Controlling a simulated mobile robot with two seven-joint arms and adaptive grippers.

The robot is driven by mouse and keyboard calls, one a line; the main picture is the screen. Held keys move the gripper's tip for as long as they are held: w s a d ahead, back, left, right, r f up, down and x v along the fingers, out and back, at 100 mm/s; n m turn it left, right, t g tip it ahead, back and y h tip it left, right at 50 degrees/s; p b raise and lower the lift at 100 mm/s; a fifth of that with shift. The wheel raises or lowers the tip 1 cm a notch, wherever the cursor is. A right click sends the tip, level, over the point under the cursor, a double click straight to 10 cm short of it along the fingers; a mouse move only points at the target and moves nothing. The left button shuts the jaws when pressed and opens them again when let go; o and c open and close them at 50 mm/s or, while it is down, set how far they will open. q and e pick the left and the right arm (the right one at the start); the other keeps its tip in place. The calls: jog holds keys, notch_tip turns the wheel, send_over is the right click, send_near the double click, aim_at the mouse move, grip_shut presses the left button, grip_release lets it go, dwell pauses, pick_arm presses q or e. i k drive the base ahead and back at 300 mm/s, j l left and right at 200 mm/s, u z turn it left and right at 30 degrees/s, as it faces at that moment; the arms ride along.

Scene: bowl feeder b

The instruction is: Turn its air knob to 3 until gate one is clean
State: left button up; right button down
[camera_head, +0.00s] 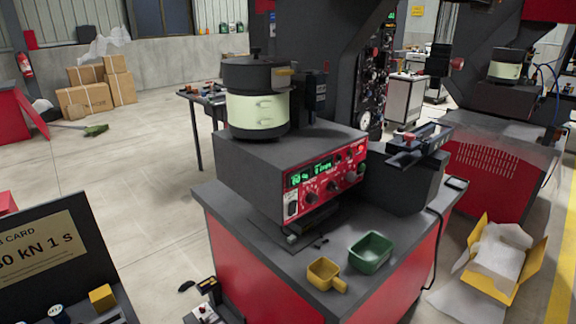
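The bowl feeder (258,112) has a dark top and a cream band, and stands on a grey control box (262,165). The box's red front panel (325,178) has lit green displays (311,173) and several dark knobs, among them a lower left knob (312,197), a lower middle knob (333,186) and a lower right knob (350,177). The labels and dial marks are too small to read, so I cannot tell which is the air knob or its setting. I cannot make out gate one or its state. Neither gripper is visible.
A yellow scoop (326,274) and a green bin (371,252) sit on the dark bench top (288,268) before the panel. A dark machine unit (405,180) stands right of the box. A card board (38,247) is at lower left. An open carton (497,262) lies right.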

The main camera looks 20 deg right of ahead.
aim_at(351, 176)
jog(key=i+l+u, duration=0.1)
jog(key=l, duration=0.6)
jog(key=l+u, duration=0.1)
jog(key=l, duration=0.6)
